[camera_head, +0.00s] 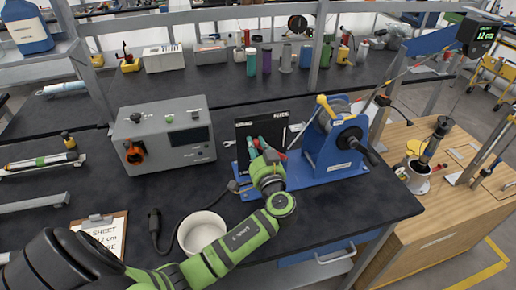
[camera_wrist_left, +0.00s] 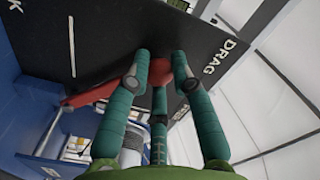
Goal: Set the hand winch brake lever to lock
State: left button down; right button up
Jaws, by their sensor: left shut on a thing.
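The blue hand winch (camera_head: 322,160) stands on the dark bench, with a black label panel (camera_head: 246,131) at its left side. My left gripper (camera_head: 258,146) reaches up to the front of this panel. In the left wrist view the red brake lever (camera_wrist_left: 92,95) runs from the left to a rounded red end (camera_wrist_left: 159,71). My left gripper (camera_wrist_left: 160,80) has its teal fingers closed around that red end. The panel in this view (camera_wrist_left: 110,35) reads "DRAG" at the right and a partial word ending in "K" at the left. My right gripper is not in view.
A grey control box (camera_head: 165,138) stands left of the winch. A white bowl (camera_head: 201,228) and a clipboard (camera_head: 104,232) lie near the front edge. The winch's crank (camera_head: 362,147) sticks out to the right. Bottles and tools line the back shelf.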

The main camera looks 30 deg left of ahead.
pick_arm(q)
jog(key=shift+s+a+f+n+b, duration=0.3)
jog(key=shift+f+n+b, duration=0.5)
jog(key=shift+b, duration=1)
jog(key=shift+s+a+f+n+b, duration=0.3)
jog(key=shift+f+n+b, duration=0.5)
jog(key=shift+b, duration=0.95)
jog(key=shift+s+a+f+n+b, duration=0.15)
jog(key=shift+s+f+n+b, duration=0.35)
jog(key=shift+f+b, duration=0.9)
jog(key=shift+r+n+b, duration=0.4)
jog(key=shift+r+b, duration=0.05)
jog(key=shift+b, duration=0.3)
jog(key=shift+r, duration=0.1)
jog(key=c, duration=1)
grip_release()
jog(key=shift+w, duration=0.1)
send_near(245, 153)
jog(key=v, duration=0.5)
jog(key=shift+s+d+r, duration=0.1)
jog(key=shift+s+d, duration=0.05)
jog(key=shift+s, duration=0.1)
